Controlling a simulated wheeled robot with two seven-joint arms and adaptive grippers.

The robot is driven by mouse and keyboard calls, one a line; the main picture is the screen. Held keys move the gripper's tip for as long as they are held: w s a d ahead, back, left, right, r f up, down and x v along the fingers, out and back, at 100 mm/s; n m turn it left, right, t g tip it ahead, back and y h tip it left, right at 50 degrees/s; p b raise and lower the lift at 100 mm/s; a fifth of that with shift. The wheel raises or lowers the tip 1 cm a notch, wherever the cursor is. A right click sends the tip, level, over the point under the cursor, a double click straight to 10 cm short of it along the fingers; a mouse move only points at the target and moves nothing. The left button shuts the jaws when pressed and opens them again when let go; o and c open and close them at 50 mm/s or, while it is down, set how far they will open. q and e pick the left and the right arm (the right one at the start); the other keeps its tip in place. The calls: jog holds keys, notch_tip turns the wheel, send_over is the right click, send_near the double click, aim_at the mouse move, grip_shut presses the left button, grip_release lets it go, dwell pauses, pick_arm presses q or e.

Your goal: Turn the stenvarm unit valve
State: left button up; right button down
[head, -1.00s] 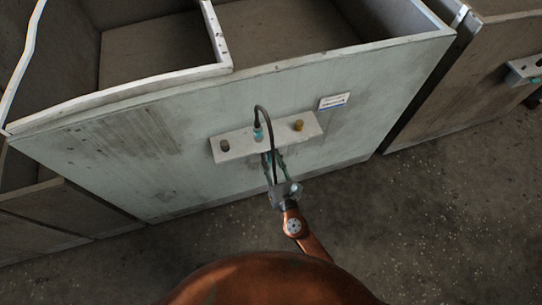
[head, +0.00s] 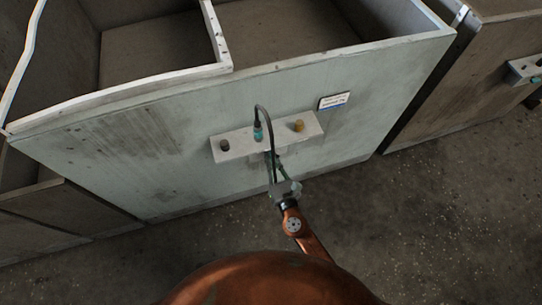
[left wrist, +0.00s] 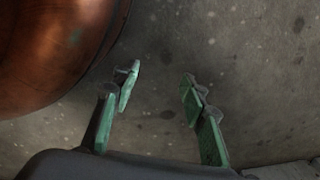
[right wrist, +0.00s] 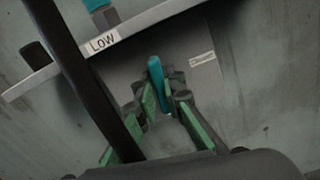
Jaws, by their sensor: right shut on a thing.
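A teal valve handle (right wrist: 156,72) stands out below a pale shelf-like bracket (right wrist: 125,32) on the unit's front panel. My right gripper (right wrist: 162,93) has its green fingers shut on this handle, one finger on each side. In the head view my right gripper (head: 277,168) is just under the bracket (head: 237,146), and its fingers hide the handle there. My left gripper (left wrist: 160,78) is open and empty above the bare floor. It does not show in the head view.
The pale open-topped housing (head: 110,150) fills the middle. A black hose (head: 270,125) arches from a teal fitting on the bracket, close beside my right gripper. A label plate (head: 333,101) is at right. Floor is clear.

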jog(key=shift+m, duration=0.3)
jog(key=shift+f, duration=0.1)
jog(key=m+b, duration=0.3)
jog(key=m, duration=0.2)
jog(key=shift+f, duration=0.1)
jog(key=m+b, duration=0.2)
jog(key=m, duration=0.4)
jog(key=shift+m, duration=0.3)
jog(key=shift+m+b, duration=0.35)
jog(key=shift+m, duration=0.75)
pick_arm(q)
jog(key=w+d+r, duration=0.2)
jog(key=w+r, duration=0.1)
jog(key=r, duration=0.5)
jog(key=w+d+r, duration=0.1)
jog(key=w+r, duration=0.2)
jog(key=r, duration=0.4)
jog(key=shift+w+d+r+h, duration=0.2)
jog(key=shift+d+r+h, duration=0.15)
jog(key=shift+r+h, duration=0.05)
pick_arm(e)
jog(key=shift+d+m, duration=0.1)
jog(key=shift+m, duration=0.7)
